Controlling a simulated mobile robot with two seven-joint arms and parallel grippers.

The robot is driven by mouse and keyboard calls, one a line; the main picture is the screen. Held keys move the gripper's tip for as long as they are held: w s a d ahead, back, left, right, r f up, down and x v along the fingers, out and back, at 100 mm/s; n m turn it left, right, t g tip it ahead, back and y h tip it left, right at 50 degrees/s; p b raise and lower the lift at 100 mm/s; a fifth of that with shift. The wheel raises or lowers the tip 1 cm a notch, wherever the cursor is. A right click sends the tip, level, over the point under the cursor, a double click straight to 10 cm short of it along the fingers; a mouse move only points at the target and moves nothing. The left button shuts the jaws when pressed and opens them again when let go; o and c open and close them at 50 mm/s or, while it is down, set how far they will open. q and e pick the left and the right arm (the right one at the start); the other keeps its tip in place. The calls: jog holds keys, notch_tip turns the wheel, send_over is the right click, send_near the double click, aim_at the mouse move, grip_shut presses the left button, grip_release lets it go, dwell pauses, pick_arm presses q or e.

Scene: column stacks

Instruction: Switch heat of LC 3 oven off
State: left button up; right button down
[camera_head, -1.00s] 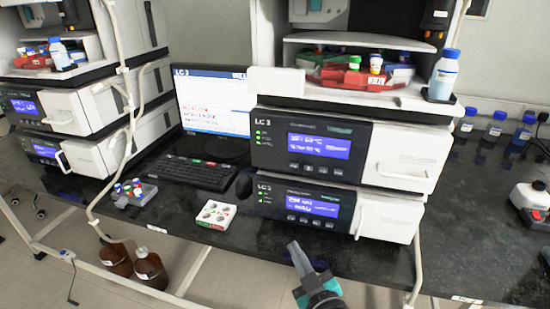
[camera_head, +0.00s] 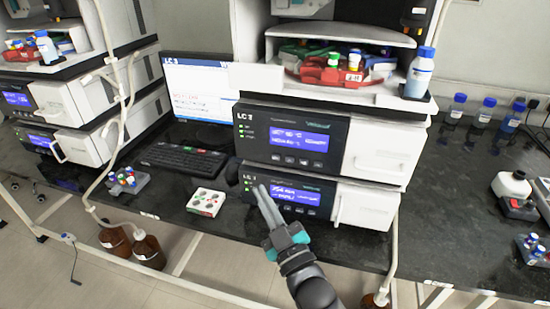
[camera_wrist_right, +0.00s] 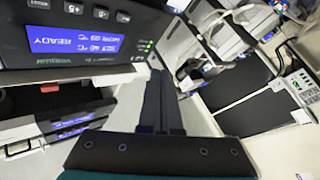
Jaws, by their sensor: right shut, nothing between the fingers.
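The LC 3 stack has an upper module (camera_head: 290,138) and a lower module (camera_head: 318,187), both with dark fronts, lit blue displays and a row of small buttons. Which one is the oven cannot be read in the head view. My right gripper (camera_head: 259,188) is shut and empty; its tips overlap the left end of the lower module's front. Contact cannot be judged. In the wrist view, the shut fingers (camera_wrist_right: 161,75) are beside a dark panel with an upside-down display (camera_wrist_right: 72,40) reading READY, buttons (camera_wrist_right: 101,13) and green lights. My left gripper is not in view.
A white tray (camera_head: 206,202), a vial rack (camera_head: 124,182), a keyboard (camera_head: 180,159) and a monitor (camera_head: 197,90) are left of the stack. Blue-capped bottles (camera_head: 486,113) stand at right. Brown bottles (camera_head: 148,251) are below the bench.

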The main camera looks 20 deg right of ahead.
jog(key=b, duration=0.3)
send_near(268, 153)
jog(key=w+a+r, duration=0.1)
jog(key=w+a, duration=0.1)
jog(key=a, duration=0.1)
jog(key=shift+w+d+r, duration=0.3)
jog(key=shift+w+d, duration=0.35)
jog(key=shift+w, duration=0.15)
dwell(1.1)
jog(key=shift+w+d, duration=0.2)
jog(key=shift+w, duration=0.15)
jog(key=shift+w+d, duration=0.25)
jog(key=shift+w, duration=0.1)
dwell(0.6)
jog(key=shift+s, duration=0.1)
jog(key=shift+s+a+p, duration=0.35)
jog(key=shift+s+a, duration=0.1)
jog(key=shift+s, duration=0.15)
dwell(0.3)
